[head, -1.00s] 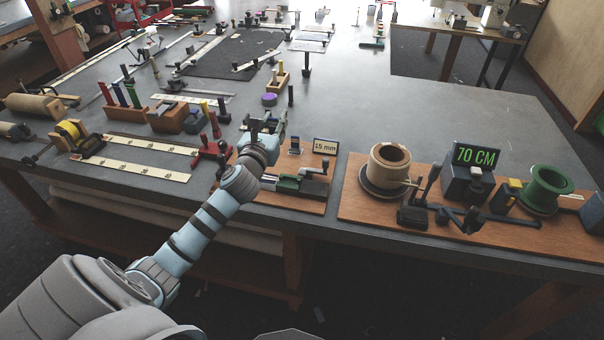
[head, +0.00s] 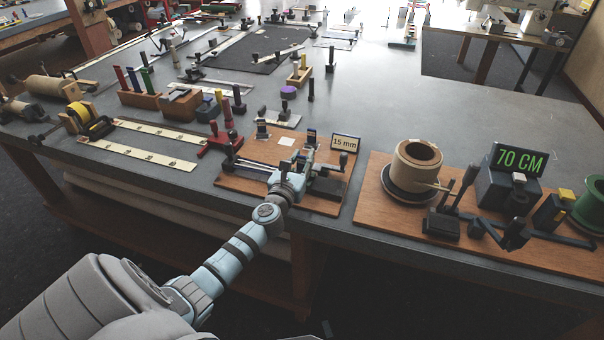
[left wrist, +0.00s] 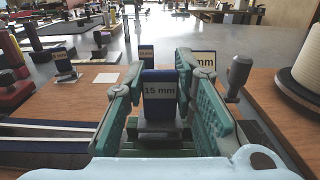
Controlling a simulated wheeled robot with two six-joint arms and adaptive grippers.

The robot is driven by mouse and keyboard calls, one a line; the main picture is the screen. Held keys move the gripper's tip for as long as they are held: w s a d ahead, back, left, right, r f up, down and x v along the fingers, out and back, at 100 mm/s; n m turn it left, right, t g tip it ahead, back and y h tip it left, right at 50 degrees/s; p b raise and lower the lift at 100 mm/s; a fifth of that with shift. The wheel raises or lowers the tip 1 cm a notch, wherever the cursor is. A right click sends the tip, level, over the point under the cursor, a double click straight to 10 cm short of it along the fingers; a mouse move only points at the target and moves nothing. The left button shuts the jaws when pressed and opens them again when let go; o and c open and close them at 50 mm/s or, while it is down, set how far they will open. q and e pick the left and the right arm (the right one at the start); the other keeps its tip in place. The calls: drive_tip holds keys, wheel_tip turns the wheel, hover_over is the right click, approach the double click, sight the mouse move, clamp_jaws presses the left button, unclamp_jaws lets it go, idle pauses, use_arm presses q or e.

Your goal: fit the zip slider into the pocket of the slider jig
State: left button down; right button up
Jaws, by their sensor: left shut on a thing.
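My left gripper (head: 303,168) is over the front of the small wooden board in the head view. In the left wrist view its teal fingers (left wrist: 163,95) are shut on the zip slider, a grey piece with a dark blue tag (left wrist: 160,88) marked "15 mm". The tag stands upright between the fingers. The slider jig (head: 327,187) is a dark block with a clamp lever at the board's front right, partly behind my gripper. Its pocket is hidden, and I cannot tell whether the slider touches it. My right gripper is out of view.
Blue-tagged pieces (head: 262,130) (head: 311,138) and a "15 mm" sign (head: 346,143) stand behind on the board. Dark rails (head: 245,165) run left of the gripper. A cream spool (head: 416,165) and levers stand to the right. A white square (head: 287,141) lies flat on the board.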

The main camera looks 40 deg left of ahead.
use_arm(q)
drive_tip(key=shift+s+f, duration=0.25)
drive_tip(key=shift+f, duration=0.55)
drive_tip(key=shift+s+d+r, duration=0.15)
drive_tip(key=shift+s+r, duration=0.1)
drive_tip(key=shift+r, duration=0.05)
drive_tip(key=c, duration=1.7)
unclamp_jaws()
drive_tip(key=shift+w, duration=0.1)
drive_tip(key=o, duration=0.4)
drive_tip(key=shift+w+a+f, duration=0.2)
drive_tip(key=shift+w+a, duration=0.05)
drive_tip(key=shift+w, duration=0.05)
drive_tip(key=shift+c, duration=0.2)
drive_tip(key=shift+s+d+r, duration=0.15)
drive_tip(key=shift+s+r, duration=0.1)
drive_tip(key=p+v, duration=0.1)
drive_tip(key=v, duration=1)
drive_tip(key=shift+s, duration=0.35)
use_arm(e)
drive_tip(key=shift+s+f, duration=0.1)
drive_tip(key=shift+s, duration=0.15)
